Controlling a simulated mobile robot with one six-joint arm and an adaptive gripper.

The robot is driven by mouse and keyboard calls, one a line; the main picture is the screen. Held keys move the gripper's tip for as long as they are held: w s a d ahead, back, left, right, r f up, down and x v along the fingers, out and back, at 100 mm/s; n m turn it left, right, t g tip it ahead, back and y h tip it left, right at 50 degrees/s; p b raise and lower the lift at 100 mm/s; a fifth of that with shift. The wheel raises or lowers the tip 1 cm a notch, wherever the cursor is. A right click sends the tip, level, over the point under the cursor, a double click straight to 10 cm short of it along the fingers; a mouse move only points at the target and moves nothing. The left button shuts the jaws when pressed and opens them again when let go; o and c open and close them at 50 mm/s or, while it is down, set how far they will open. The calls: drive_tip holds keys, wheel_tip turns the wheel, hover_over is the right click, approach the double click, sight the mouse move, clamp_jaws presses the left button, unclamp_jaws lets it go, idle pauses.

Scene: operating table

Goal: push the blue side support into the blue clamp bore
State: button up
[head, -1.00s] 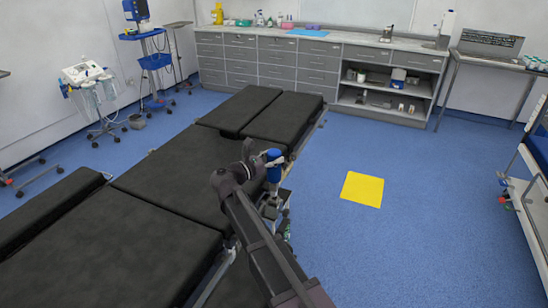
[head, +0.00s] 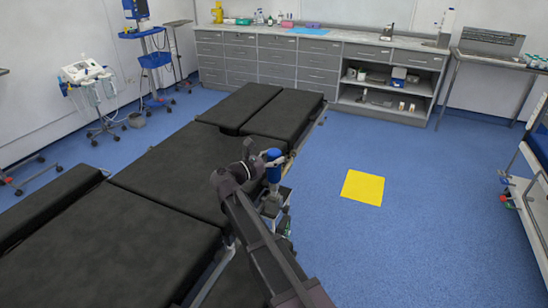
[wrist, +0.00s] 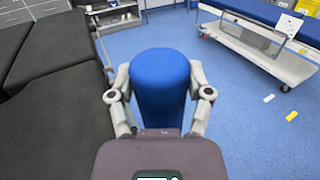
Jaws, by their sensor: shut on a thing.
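The blue side support (head: 273,171) is a rounded blue pad, held upright at the right long edge of the black operating table (head: 165,185). My gripper (wrist: 160,88) is shut on it, with one grey finger on each side of the pad in the wrist view. In the head view my arm partly covers the gripper and the support's lower part. The blue clamp and its bore cannot be made out in either view. Whether the support touches a clamp cannot be told.
Grey box-like parts (head: 276,203) show below the support beside the table edge. A yellow square (head: 362,187) lies on the open blue floor to the right. A white-framed bed or trolley (wrist: 250,47) stands at the far right. Drawer cabinets (head: 262,64) line the back wall.

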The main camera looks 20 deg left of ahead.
drive_tip(key=shift+f+b, duration=0.5)
drive_tip(key=shift+f, duration=0.1)
drive_tip(key=o, duration=1.3)
drive_tip(key=shift+o, duration=0.2)
drive_tip(key=shift+r, duration=0.1)
drive_tip(key=shift+s, duration=0.1)
drive_tip(key=v, duration=1.1)
drive_tip(key=shift+s+a, duration=0.25)
drive_tip(key=shift+s, duration=0.1)
drive_tip(key=shift+r, duration=0.1)
